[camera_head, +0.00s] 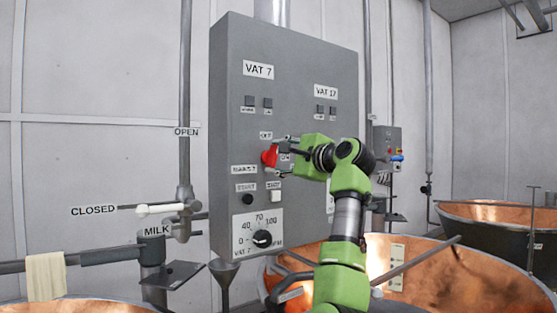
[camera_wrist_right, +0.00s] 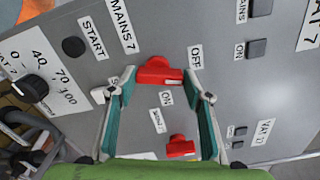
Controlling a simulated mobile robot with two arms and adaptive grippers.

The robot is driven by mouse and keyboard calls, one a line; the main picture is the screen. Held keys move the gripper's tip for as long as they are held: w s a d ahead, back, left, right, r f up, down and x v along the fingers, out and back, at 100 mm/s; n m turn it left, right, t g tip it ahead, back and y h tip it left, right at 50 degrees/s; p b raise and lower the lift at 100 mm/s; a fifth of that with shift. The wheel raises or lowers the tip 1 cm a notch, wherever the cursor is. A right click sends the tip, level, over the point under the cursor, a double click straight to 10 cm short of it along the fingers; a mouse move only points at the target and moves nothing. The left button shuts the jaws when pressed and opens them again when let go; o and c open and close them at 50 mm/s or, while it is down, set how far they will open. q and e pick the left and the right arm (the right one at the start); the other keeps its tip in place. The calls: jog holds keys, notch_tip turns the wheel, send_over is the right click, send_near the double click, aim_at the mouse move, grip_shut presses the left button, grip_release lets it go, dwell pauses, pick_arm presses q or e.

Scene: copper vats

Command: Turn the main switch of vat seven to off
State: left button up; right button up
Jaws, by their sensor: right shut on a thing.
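The vat seven main switch is a red knob (camera_head: 269,156) on the left half of the grey panel, under the VAT 7 label (camera_head: 258,69). My right gripper (camera_head: 281,156) reaches it from the right and is shut on it. In the right wrist view the red knob (camera_wrist_right: 158,72) sits between the two fingertips (camera_wrist_right: 161,80), its long side running from one finger to the other. The OFF label (camera_wrist_right: 195,57) is beside one fingertip and the ON label (camera_wrist_right: 166,98) is just below the knob. I cannot tell exactly which mark it points to. My left gripper is not in view.
A second red knob (camera_wrist_right: 180,147) is close by, near the right finger. The START button (camera_wrist_right: 73,47) and black dial (camera_head: 262,239) are on the same panel (camera_head: 300,40). Copper vats (camera_head: 430,275) stand below, and a pipe with a white-handled lever (camera_head: 160,209) is left.

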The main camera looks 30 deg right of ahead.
jog(key=shift+f+n, duration=0.1)
jog(key=shift+n, duration=1.6)
jog(key=shift+a, duration=0.1)
jog(key=o, duration=1.1)
jog(key=shift+s, duration=0.1)
jog(key=s, duration=0.4)
jog(key=s+d, duration=0.1)
jog(key=s, duration=0.6)
jog(key=shift+s+d, duration=0.3)
jog(key=shift+s, duration=0.05)
